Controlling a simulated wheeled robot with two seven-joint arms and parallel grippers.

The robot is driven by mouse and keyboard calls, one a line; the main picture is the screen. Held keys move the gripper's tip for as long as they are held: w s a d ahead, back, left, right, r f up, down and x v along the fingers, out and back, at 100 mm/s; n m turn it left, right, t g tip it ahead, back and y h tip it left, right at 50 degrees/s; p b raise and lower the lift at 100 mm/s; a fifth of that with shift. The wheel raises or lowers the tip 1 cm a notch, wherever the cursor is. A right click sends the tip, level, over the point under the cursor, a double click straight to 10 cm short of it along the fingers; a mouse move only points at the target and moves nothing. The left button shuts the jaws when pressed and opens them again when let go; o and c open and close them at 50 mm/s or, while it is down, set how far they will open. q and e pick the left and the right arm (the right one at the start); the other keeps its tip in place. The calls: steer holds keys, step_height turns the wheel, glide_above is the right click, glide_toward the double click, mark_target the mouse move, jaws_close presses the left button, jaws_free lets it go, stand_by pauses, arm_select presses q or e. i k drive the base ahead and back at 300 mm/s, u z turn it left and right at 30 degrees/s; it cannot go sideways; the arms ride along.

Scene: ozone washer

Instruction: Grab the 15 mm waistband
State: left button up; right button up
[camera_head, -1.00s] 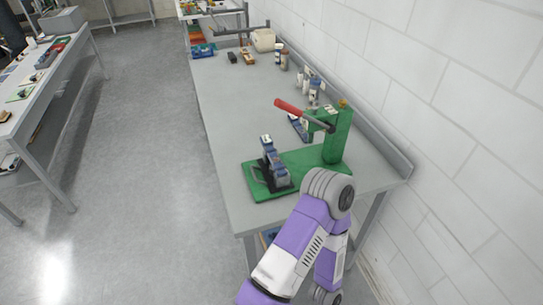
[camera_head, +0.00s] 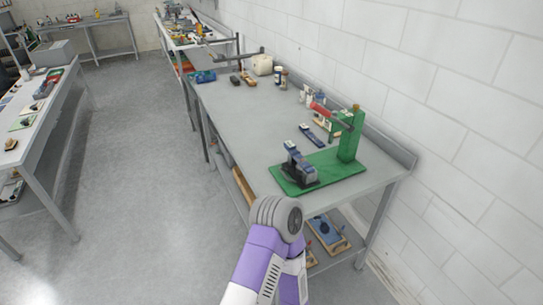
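I cannot pick out a 15 mm waistband with certainty in the head view. A green press (camera_head: 350,137) with a red-handled lever (camera_head: 332,115) stands at the near end of the grey table (camera_head: 235,125). A dark fixture with a blue-and-white top (camera_head: 298,165) sits on its green base. One purple and white arm of mine (camera_head: 262,265) reaches up from the bottom, its grey joint in front of the table's near edge. No gripper fingers show for either arm.
Below the table, wooden trays with blue items (camera_head: 325,235) sit on a shelf. Small bottles (camera_head: 282,78), a blue tool (camera_head: 312,136) and a blue box (camera_head: 202,77) are on the tabletop. Another bench (camera_head: 60,120) stands left, across open floor. A white brick wall is on the right.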

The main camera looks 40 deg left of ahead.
mark_target(290, 146)
steer(key=u, duration=1.6)
